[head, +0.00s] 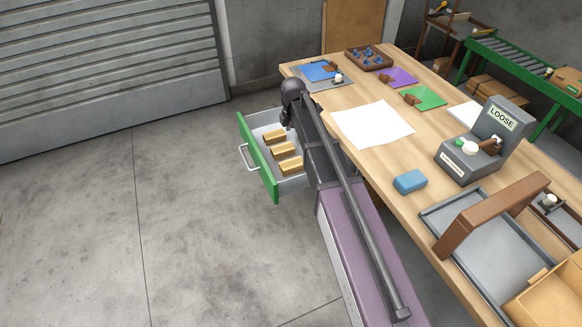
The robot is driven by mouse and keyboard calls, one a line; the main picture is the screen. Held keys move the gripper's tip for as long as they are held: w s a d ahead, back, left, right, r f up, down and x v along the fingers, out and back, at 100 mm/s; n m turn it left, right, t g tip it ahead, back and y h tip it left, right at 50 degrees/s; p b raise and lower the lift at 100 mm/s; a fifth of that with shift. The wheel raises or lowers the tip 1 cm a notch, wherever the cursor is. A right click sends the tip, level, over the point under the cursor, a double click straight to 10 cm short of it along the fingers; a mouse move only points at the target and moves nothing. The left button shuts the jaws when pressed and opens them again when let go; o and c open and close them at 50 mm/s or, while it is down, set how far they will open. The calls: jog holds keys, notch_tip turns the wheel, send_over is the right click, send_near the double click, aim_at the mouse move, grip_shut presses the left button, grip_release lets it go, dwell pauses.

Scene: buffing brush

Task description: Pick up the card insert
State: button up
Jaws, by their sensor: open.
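No item is plainly marked as the card insert. A small white card (466,113) lies flat on the table beside the grey machine, and a larger white sheet (372,124) lies flat nearer the table's left edge. I cannot tell whether either is the card insert. My gripper (287,121) hangs at the end of my arm, by the table's left edge and above the back of the open drawer. It is small and dark here, open, and nothing shows in it.
The open green-fronted drawer (257,160) holds several tan blocks (284,151). The grey machine labelled LOOSE (483,140), a blue block (410,181), and a grey tray (490,250) with a brown handle stand on the table. Coloured mats lie at the back. The left floor is clear.

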jog(key=shift+f, duration=0.2)
jog(key=b, duration=0.9)
send_over(292, 163)
notch_tip(292, 163, down, 8)
jog(key=shift+w+d+f, duration=0.1)
jog(key=shift+f, duration=0.1)
jog(key=f+b, duration=0.3)
jog(key=shift+s+f, duration=0.15)
jog(key=shift+s, duration=0.05)
jog(key=shift+f+b, duration=0.85)
jog(key=shift+f, duration=0.05)
jog(key=c, duration=0.9)
